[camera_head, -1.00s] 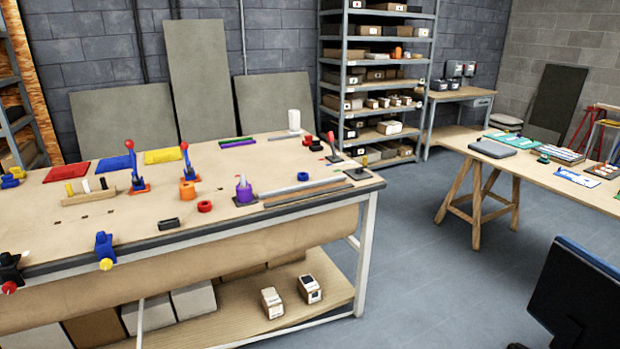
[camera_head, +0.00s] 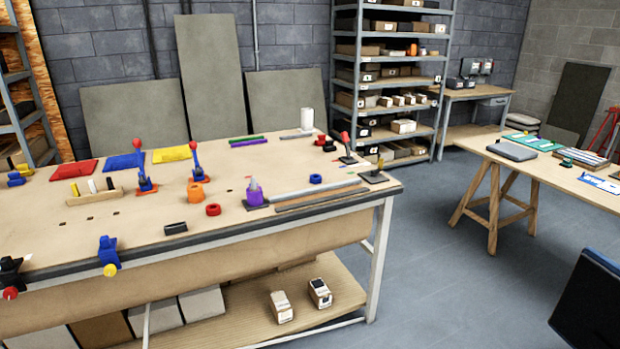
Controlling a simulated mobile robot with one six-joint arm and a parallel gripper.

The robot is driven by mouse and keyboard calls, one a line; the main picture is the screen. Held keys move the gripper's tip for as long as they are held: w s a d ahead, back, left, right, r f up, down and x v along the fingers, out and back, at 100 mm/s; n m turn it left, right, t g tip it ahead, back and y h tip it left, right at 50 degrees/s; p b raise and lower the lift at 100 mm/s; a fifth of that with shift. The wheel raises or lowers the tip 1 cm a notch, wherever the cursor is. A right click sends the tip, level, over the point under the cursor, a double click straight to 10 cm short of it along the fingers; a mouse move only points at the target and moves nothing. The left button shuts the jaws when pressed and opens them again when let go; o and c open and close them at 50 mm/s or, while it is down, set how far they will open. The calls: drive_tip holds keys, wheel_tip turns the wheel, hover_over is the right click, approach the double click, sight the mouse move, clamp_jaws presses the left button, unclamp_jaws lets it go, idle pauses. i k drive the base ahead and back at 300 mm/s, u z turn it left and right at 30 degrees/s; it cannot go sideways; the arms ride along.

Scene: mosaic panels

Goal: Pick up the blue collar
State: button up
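A small blue collar (camera_head: 316,179) lies flat on the workbench (camera_head: 130,222), towards its right end. It is just behind the long grey bar and to the right of the purple collar (camera_head: 255,193) on its dark-based stand. A red collar (camera_head: 213,209) lies on the bench further left and nearer the front edge. An orange collar (camera_head: 195,193) is behind that, below a blue lever clamp. My gripper is not in view.
Lever clamps with red knobs (camera_head: 137,143) stand upright on the bench. A grey bar (camera_head: 312,188) lies near its right end. Open floor (camera_head: 430,260) separates the bench from a trestle table (camera_head: 550,170) at right. A dark chair back (camera_head: 590,300) is lower right.

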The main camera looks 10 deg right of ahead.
sight(316, 179)
drive_tip(key=i, duration=0.7)
drive_tip(key=u, duration=4.75)
drive_tip(key=i, duration=0.15)
drive_tip(key=z, duration=3.35)
drive_tip(key=k, duration=0.15)
drive_tip(key=u, duration=1.55)
